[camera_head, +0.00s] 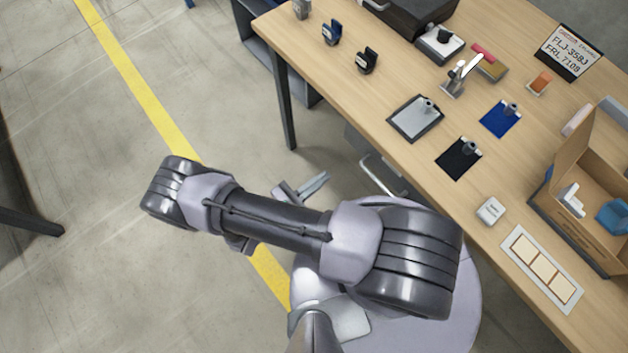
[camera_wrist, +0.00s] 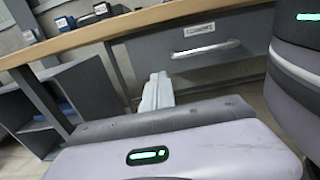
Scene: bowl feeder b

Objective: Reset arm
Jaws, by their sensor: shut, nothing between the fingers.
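My arm is folded low over my own round base, beside the wooden workbench (camera_head: 365,105). My gripper (camera_head: 322,177) shows partly behind the arm's dark link, over the floor left of the bench. It is shut and empty, and it touches nothing that I can see. In the wrist view my gripper (camera_wrist: 158,88) shows as pale grey fingers close together, in front of the bench's grey drawer front (camera_wrist: 215,50). Part of the gripper is hidden by my own arm links.
On the bench lie a black clipboard (camera_head: 452,165), a blue clipboard (camera_head: 493,123), a grey clipboard (camera_head: 408,125) and an open cardboard box (camera_head: 572,238). A bench leg (camera_head: 285,105) and a drawer handle (camera_head: 378,180) are near the arm.

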